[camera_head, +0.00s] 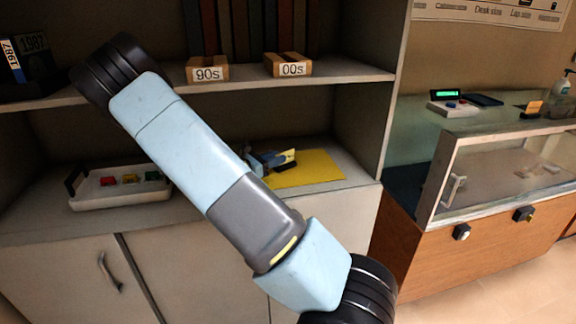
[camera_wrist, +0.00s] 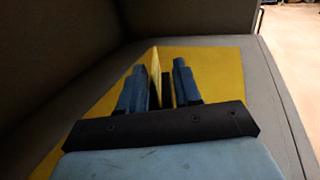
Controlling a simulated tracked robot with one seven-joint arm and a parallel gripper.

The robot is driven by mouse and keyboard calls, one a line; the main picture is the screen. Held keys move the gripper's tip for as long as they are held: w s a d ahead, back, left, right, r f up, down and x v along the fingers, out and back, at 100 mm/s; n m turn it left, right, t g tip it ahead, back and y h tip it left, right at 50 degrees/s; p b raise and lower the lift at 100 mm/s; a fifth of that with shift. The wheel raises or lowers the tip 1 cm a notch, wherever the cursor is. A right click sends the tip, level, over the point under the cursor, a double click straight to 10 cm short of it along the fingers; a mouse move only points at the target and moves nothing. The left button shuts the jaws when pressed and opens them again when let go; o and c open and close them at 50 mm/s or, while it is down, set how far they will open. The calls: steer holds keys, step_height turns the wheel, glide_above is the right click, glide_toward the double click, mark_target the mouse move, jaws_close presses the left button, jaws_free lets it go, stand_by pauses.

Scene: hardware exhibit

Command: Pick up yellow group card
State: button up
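The yellow card (camera_wrist: 155,70) stands upright between the two blue fingers of my gripper (camera_wrist: 159,88) in the wrist view. Its bright face is close beside the left finger, and a darker part lies towards the right finger. Whether both fingers press on it is not clear. In the head view the card (camera_head: 289,158) shows as a small yellow and dark piece at the tip of my gripper (camera_head: 272,160). It is over a flat yellow sheet (camera_head: 312,170) on the lower shelf. My arm crosses in front and hides part of the shelf.
A white tray (camera_head: 130,192) with red, green and yellow pieces sits left on the same shelf. Wooden blocks marked 90s (camera_head: 207,70) and 00s (camera_head: 288,65) stand on the shelf above. The cabinet's side wall (camera_head: 365,90) borders the right. A glass case (camera_head: 500,170) stands farther right.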

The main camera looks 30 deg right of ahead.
mark_target(287, 163)
steer(key=shift+w+d, duration=0.2)
steer(key=shift+d, duration=0.7)
steer(key=shift+w+d, duration=0.15)
steer(key=shift+d, duration=0.8)
steer(key=shift+w+d, duration=0.2)
steer(key=shift+d, duration=0.7)
steer(key=shift+c, duration=0.4)
jaws_close()
